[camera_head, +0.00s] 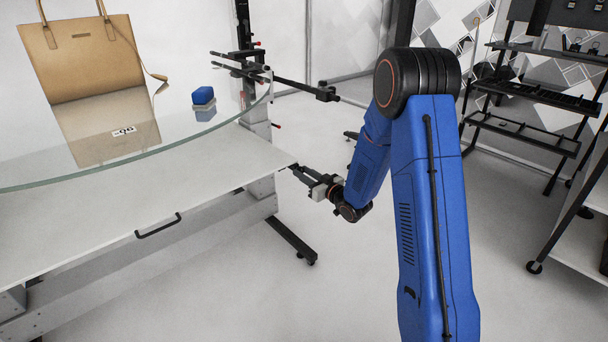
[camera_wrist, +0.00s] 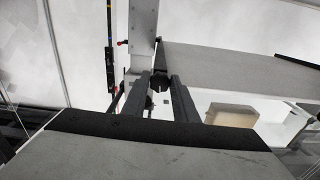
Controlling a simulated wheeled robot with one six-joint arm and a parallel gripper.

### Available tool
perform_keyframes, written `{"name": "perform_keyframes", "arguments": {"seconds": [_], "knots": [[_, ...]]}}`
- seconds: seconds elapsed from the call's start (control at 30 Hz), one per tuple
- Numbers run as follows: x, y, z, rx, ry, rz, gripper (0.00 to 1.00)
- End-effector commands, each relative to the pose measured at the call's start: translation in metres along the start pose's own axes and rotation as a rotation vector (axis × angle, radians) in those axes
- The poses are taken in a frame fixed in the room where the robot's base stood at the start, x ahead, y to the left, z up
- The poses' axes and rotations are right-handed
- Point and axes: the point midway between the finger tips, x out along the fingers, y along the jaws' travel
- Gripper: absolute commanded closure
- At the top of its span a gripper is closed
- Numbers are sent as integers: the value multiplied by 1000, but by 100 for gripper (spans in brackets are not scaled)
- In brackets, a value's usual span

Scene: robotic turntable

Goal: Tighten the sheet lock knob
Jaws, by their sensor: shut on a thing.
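The sheet lock knob (camera_wrist: 159,83) is a small dark round part at the edge of the white table structure, seen in the wrist view between my fingertips. My gripper (camera_wrist: 158,79) reaches it with one dark finger on each side and is shut on it. In the head view my gripper (camera_head: 299,171) is at the right corner of the white table (camera_head: 225,158), below the glass plate. The knob is too small and covered by the fingers to make out there.
A round glass turntable plate (camera_head: 170,140) carries a tan handbag (camera_head: 85,60) and a blue block (camera_head: 203,96). A dark clamp arm (camera_head: 300,87) juts right above my gripper. A black stand foot (camera_head: 292,240) is below. The floor at centre is clear; shelves (camera_head: 535,95) stand right.

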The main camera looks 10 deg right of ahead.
Motion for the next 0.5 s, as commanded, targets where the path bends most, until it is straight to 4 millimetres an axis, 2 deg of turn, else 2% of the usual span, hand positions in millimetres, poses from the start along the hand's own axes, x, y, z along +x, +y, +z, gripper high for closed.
{"name": "perform_keyframes", "arguments": {"seconds": [0.27, 0.5], "knots": [[0, 0, 0, 164, 0, 0, 96], [0, -1, 0, 385, -1, 0, 96]]}}
